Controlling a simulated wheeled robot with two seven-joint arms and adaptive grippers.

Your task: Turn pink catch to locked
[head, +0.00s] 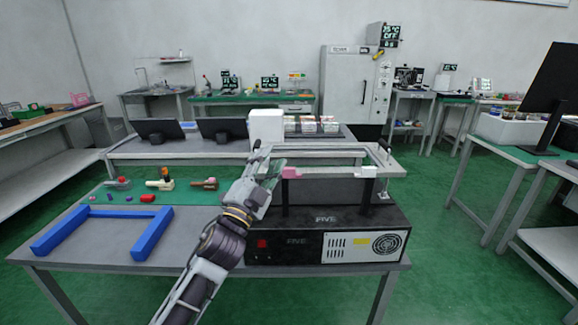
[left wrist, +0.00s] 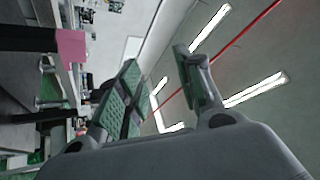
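The pink catch (head: 291,173) is a small block on the front left of the grey frame on top of the black machine (head: 325,222). It also shows in the left wrist view (left wrist: 71,47), at the left beside the fingers. My left gripper (head: 268,164) is just left of the pink catch in the head view. Its two green-padded fingers stand apart in the left wrist view (left wrist: 162,88), with nothing between them. I cannot tell whether a finger touches the catch. My right gripper is not in view.
A white catch (head: 368,171) sits on the frame's right side. A blue frame (head: 100,230) lies on the left of the table. Small coloured parts lie on a green mat (head: 95,197) behind it. A white box (head: 266,128) stands behind the gripper.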

